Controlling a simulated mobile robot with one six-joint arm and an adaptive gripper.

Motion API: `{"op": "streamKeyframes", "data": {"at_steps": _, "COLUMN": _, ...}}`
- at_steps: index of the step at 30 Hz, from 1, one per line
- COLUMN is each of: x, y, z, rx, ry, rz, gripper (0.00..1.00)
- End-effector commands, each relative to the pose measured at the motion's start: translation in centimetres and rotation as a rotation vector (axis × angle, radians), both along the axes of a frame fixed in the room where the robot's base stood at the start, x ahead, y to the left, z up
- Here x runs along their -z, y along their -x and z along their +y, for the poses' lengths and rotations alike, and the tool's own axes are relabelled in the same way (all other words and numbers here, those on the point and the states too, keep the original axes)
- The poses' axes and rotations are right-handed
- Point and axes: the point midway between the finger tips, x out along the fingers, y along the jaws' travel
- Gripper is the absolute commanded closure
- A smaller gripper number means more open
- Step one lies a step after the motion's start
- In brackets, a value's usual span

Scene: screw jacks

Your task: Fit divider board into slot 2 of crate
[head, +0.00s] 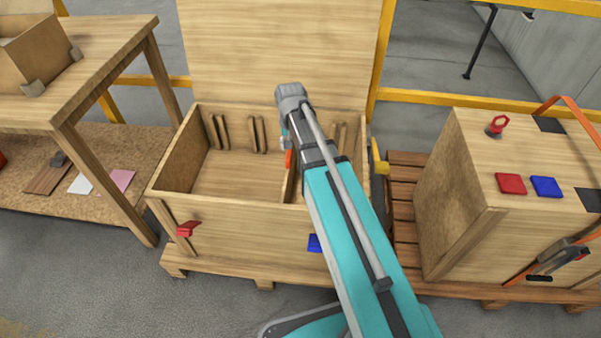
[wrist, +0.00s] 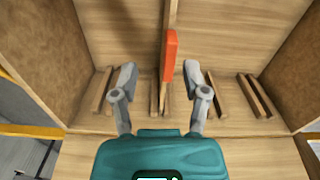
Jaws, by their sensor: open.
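The open wooden crate (head: 215,222) stands on a pallet, with slots formed by paired upright cleats (head: 258,135) on its inner wall. The divider board (head: 291,188) stands edge-on inside it, with an orange piece (head: 289,158) on its top edge. In the wrist view the board (wrist: 171,13) runs away from the camera, and its near end appears to be between the middle cleats (wrist: 154,97). My gripper (wrist: 160,72) is open, one finger each side of the orange piece, with visible gaps. My arm hides part of the crate; I cannot tell how deep the board sits.
The raised lid (head: 280,50) stands behind the crate. A closed crate (head: 455,190) is at the right, with red and blue pieces on top. A wooden workbench (head: 105,45) with a cardboard box stands at the left. The left part of the crate's interior is empty.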

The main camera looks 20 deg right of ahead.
Motion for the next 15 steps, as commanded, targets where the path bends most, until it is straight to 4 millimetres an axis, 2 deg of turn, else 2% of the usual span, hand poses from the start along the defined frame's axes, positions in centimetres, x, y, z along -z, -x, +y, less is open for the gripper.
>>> {"op": "streamKeyframes", "data": {"at_steps": 1, "x": 0.0, "y": 2.1, "z": 0.1, "rx": -0.024, "ry": 0.0, "rz": 0.0, "gripper": 0.41}}
{"op": "streamKeyframes", "data": {"at_steps": 6, "x": 0.0, "y": 7.0, "z": 0.3, "rx": -0.124, "ry": 0.0, "rz": 0.0, "gripper": 0.41}}
{"op": "streamKeyframes", "data": {"at_steps": 12, "x": 0.0, "y": 11.4, "z": 0.5, "rx": -0.223, "ry": -0.001, "rz": 0.0, "gripper": 0.41}}
{"op": "streamKeyframes", "data": {"at_steps": 15, "x": 0.0, "y": 12.7, "z": 0.6, "rx": -0.254, "ry": -0.001, "rz": 0.0, "gripper": 0.41}}
